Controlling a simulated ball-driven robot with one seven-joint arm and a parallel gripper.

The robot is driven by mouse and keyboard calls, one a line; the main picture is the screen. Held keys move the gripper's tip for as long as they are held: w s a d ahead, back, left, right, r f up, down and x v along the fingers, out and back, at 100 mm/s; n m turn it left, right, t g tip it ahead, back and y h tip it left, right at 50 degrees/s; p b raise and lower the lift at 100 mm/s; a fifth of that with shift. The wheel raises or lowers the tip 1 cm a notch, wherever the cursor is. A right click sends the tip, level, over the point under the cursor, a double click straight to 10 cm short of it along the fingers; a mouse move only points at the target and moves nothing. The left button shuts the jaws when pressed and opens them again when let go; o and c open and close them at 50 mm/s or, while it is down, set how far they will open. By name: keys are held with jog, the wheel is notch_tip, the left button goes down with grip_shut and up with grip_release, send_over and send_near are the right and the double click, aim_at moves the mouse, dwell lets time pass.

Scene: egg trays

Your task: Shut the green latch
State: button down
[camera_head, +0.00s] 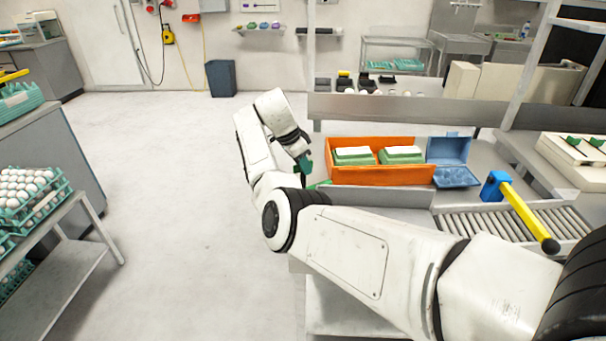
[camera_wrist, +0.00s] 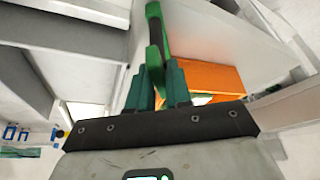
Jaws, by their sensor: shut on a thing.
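The green latch (camera_wrist: 154,22) shows in the wrist view as a green lever with a dark inner part. It rises from between the fingers of my gripper (camera_wrist: 157,78). The two dark green fingers are shut on its lower part, which they partly hide. In the head view, my gripper (camera_head: 305,164) is left of the orange box, and a small bit of green shows below it, mostly hidden by my arm. I cannot tell how far the latch is turned.
An orange box (camera_head: 383,175) with green-and-white cartons stands on the bench, with an open blue carton (camera_head: 455,177) beside it. A roller conveyor (camera_head: 480,222) with a blue-and-yellow tool (camera_head: 525,212) lies to the right. Egg trays (camera_head: 30,205) stand far left. The middle floor is clear.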

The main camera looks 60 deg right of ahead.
jog(key=m+g+y+b, duration=0.1)
jog(key=m+b, duration=0.3)
jog(key=shift+f, duration=0.15)
jog(key=shift+m+g+y+b, duration=0.3)
jog(key=shift+m+y+b, duration=0.2)
jog(key=shift+m+b, duration=0.6)
jog(key=shift+r, duration=0.2)
jog(key=c, duration=1)
grip_release()
jog(key=shift+c, duration=0.2)
